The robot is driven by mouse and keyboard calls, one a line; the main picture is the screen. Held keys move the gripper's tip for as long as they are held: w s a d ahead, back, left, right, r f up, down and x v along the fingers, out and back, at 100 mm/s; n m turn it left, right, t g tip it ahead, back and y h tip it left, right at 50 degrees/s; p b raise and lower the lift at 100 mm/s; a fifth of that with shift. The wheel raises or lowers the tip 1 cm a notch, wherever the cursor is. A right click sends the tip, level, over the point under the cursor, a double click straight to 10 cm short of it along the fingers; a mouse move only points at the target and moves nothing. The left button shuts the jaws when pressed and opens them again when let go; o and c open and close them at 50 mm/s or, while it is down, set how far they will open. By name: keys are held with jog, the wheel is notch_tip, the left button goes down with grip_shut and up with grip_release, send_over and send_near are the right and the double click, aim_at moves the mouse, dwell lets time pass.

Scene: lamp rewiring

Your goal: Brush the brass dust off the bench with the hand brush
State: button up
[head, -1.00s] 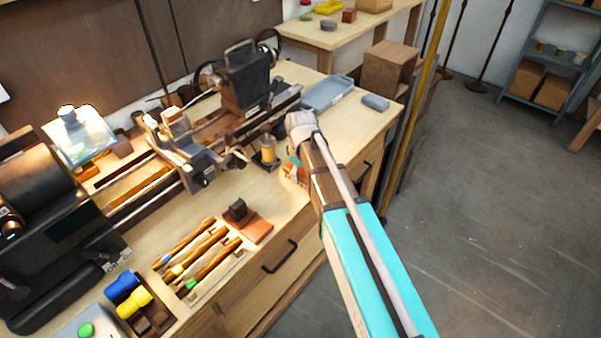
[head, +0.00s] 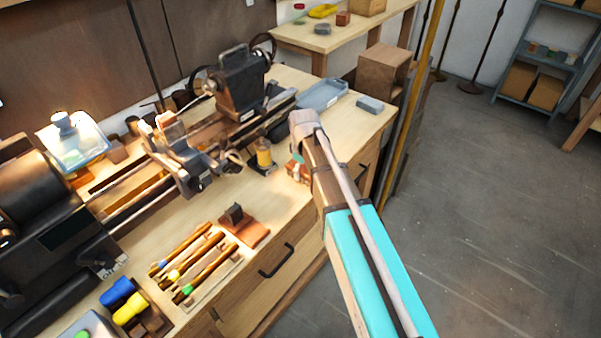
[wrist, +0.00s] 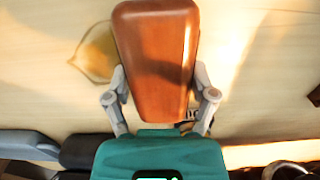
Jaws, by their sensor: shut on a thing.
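My gripper (wrist: 160,80) is shut on the hand brush (wrist: 156,35), whose smooth orange-brown wooden back faces the wrist camera. One finger lies on each side of it, and its bristles are hidden underneath. Pale bench top (wrist: 250,70) shows around the brush. A yellowish patch (wrist: 97,53) lies left of the brush; I cannot tell if it is the brass dust. In the head view, my arm reaches over the front edge of the bench (head: 150,225), and the gripper end (head: 297,170) is small and partly hidden. No clear dust shows there.
A dark lathe (head: 195,165) runs along the bench. An amber container (head: 264,153) stands close left of my gripper. A blue-grey tray (head: 324,94) and a grey block (head: 370,104) lie beyond it. Wood-handled tools (head: 190,258) and a brown block (head: 246,228) lie nearer.

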jog(key=shift+w, duration=0.1)
dwell(0.3)
jog(key=shift+w+d+f, duration=0.15)
jog(key=shift+w+d, duration=1)
jog(key=shift+w, duration=0.1)
jog(key=shift+w+d, duration=1.05)
jog(key=shift+w, duration=0.3)
jog(key=shift+w+d, duration=1.1)
jog(key=shift+w, duration=0.2)
jog(key=shift+w, duration=0.1)
jog(key=shift+a, duration=0.1)
